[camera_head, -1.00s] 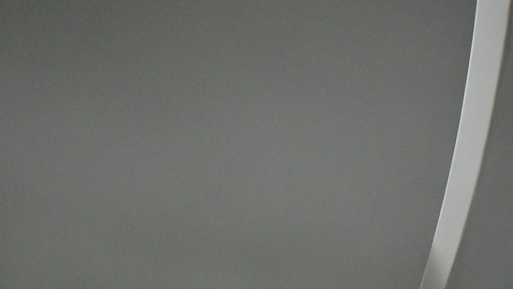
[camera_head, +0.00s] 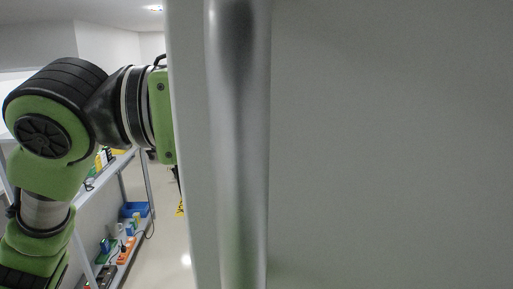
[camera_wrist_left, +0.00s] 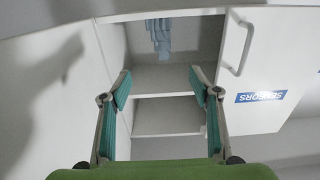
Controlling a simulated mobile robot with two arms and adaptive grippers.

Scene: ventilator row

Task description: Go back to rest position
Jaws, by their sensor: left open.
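My left gripper (camera_wrist_left: 158,76) is open and empty in the left wrist view, its two teal-padded fingers spread apart. It faces an open cabinet (camera_wrist_left: 165,119) with white shelves, and nothing is between the fingers except the view of the shelves behind. In the head view my green and black left arm (camera_head: 62,120) comes in from the left; its far end and gripper are hidden behind a large grey panel. My right gripper does not show.
The close grey panel (camera_head: 390,150) with a thick vertical metal bar (camera_head: 238,150) fills most of the head view. A blue bin (camera_head: 133,210) stands on a shelf unit at left. The wrist view shows a door labelled SENSORS (camera_wrist_left: 262,97) and a bluish bundle (camera_wrist_left: 159,38).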

